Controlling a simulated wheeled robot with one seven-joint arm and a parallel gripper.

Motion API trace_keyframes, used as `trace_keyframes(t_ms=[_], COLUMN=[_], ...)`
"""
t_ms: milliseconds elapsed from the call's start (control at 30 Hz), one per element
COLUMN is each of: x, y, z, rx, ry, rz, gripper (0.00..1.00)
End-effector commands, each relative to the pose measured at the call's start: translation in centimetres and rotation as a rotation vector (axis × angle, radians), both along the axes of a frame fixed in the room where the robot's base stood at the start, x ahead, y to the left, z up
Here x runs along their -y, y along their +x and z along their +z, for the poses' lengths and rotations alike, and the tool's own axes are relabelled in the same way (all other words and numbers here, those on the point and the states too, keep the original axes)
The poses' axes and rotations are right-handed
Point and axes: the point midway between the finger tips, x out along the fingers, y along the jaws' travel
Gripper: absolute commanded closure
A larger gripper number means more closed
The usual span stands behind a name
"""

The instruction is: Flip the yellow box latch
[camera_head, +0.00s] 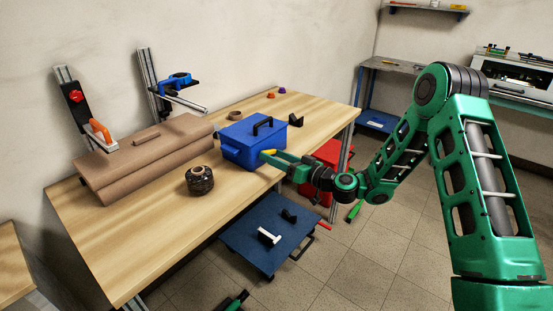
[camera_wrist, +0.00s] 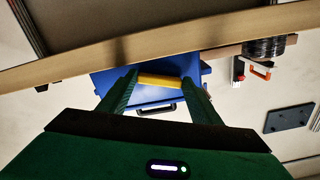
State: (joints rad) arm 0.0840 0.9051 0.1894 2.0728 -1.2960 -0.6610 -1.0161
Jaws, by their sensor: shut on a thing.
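The blue box (camera_head: 236,150) with a black top handle (camera_head: 262,126) stands on the wooden table, its lid down. The yellow latch (camera_head: 269,152) is on the side facing my arm. My gripper (camera_head: 276,160) reaches in from the right at that side. In the wrist view the yellow latch (camera_wrist: 160,81) spans the gap between the green fingers of my gripper (camera_wrist: 162,84), which are shut on it. The blue box (camera_wrist: 165,67) fills the space behind them. The fingers partly hide the latch in the head view, and its exact angle is hard to tell.
A brown ribbed case (camera_head: 148,155) and a dark spool (camera_head: 199,181) stand left of the box on the table (camera_head: 135,225). A small black bracket (camera_head: 296,120) is close behind the box. A red cabinet (camera_head: 322,160) and a blue platform (camera_head: 255,222) are below.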

Motion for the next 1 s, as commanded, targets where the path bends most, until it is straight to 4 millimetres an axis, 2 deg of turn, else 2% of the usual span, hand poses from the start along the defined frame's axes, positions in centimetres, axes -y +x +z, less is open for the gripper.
trace_keyframes(t_ms=[367,1000], x=[0.0,0.7], y=[0.1,0.9], z=[0.4,1.6], rx=[-0.129,-0.598], ry=[0.100,0.467], rz=[0.001,-0.001], gripper=[0.64,0.64])
